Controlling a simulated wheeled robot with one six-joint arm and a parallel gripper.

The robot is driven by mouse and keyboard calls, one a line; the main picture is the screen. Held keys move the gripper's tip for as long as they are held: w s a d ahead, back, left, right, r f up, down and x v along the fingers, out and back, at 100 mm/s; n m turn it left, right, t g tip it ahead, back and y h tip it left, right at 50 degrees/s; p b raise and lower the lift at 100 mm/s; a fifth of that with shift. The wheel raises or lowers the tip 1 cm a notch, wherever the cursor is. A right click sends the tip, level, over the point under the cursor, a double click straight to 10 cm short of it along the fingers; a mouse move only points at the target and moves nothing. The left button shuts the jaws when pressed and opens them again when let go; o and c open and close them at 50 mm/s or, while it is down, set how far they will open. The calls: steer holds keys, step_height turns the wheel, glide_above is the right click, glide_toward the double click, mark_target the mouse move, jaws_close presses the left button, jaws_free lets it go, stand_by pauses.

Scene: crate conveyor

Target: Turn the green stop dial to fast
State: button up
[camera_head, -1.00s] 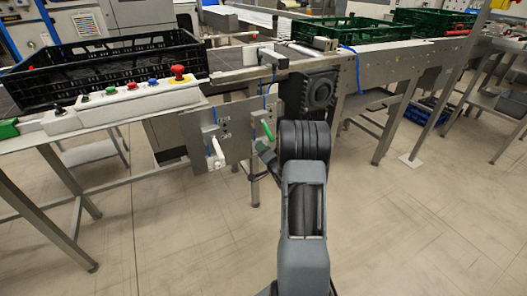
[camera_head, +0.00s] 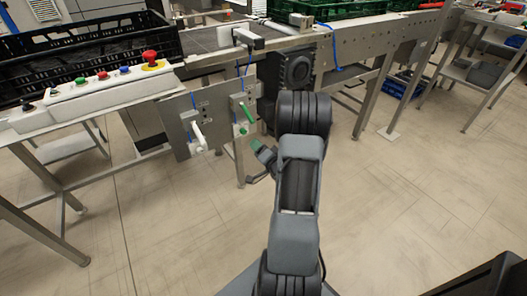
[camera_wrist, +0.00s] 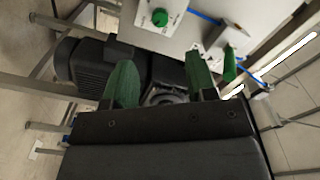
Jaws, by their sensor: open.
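The green dial (camera_wrist: 160,17) is a round knob on a white label plate, at the top of the wrist view. In the head view the small green dial (camera_head: 243,131) shows low on the grey panel (camera_head: 213,110), below a green lever handle. Its pointer setting is too small to read. My gripper (camera_wrist: 162,80) is open and empty, its two green fingers spread apart. The dial appears beyond the fingertips, apart from them. In the head view my gripper (camera_head: 257,147) is just right of and below the dial, partly hidden by my arm.
A green lever (camera_head: 247,112) stands out just above the dial; it also shows in the wrist view (camera_wrist: 230,65). A white lever (camera_head: 199,136) is farther left. A dark motor (camera_head: 298,68) and the conveyor frame are nearby. A button box (camera_head: 95,95) and black crate (camera_head: 85,48) lie left.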

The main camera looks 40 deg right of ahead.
steer(key=shift+s+a, duration=0.2)
steer(key=shift+s, duration=1.3)
